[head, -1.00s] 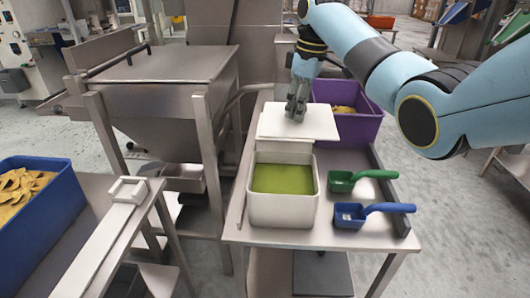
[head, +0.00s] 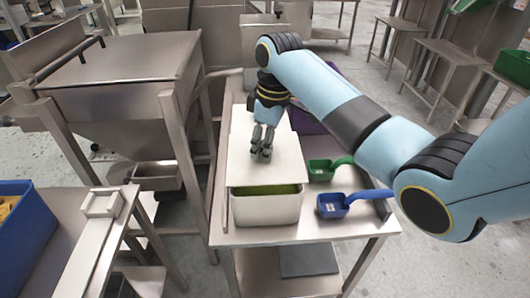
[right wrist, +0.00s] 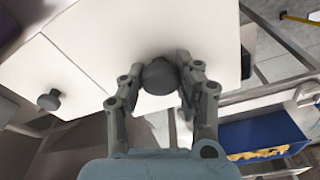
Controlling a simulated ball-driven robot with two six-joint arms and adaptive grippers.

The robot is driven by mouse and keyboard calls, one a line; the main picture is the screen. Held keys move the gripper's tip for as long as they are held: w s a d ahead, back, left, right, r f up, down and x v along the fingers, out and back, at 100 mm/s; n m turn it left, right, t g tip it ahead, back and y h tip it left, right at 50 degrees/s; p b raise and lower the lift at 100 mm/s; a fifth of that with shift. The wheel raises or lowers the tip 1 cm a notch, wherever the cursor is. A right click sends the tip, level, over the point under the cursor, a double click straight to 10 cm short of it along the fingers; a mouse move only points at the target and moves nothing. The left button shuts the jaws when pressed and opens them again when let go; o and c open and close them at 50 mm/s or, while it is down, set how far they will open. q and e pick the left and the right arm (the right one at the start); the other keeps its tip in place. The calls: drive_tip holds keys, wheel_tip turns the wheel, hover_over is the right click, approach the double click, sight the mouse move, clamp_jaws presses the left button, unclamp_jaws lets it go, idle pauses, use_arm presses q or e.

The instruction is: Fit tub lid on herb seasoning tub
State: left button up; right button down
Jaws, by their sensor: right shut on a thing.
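The herb seasoning tub (head: 265,210) is a white rectangular tub on the steel table, with green contents showing at its front. The white tub lid (head: 250,165) is over the rear part of the tub and hides it. I cannot tell whether lid and tub touch. My right gripper (head: 263,152) is shut on the lid's grey knob from above. In the right wrist view, the gripper (right wrist: 158,85) has its fingers on both sides of the knob (right wrist: 158,76), at the white lid (right wrist: 190,35). My left gripper is not in view.
A second white panel with a grey knob (right wrist: 48,100) lies beside the lid in the wrist view. A green scoop (head: 322,170) and a blue scoop (head: 333,206) lie right of the tub. A purple crate (head: 306,123) is partly hidden behind my arm. A steel hopper stands left.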

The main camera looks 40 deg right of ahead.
wheel_tip(320, 180, down, 3)
drive_tip(key=shift+r, duration=0.1)
drive_tip(key=shift+f, duration=0.4)
drive_tip(key=c, duration=0.9)
unclamp_jaws()
drive_tip(key=shift+f, duration=0.1)
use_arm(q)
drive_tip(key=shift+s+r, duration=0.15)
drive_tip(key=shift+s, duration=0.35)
use_arm(e)
drive_tip(key=shift+r, duration=0.3)
drive_tip(key=r, duration=0.7)
drive_tip(key=s+d+r, duration=0.1)
drive_tip(key=r, duration=0.3)
drive_tip(key=shift+s+r, duration=0.1)
drive_tip(key=shift+r, duration=0.15)
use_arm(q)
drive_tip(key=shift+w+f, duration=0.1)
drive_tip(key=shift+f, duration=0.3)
use_arm(e)
drive_tip(key=shift+a, duration=0.1)
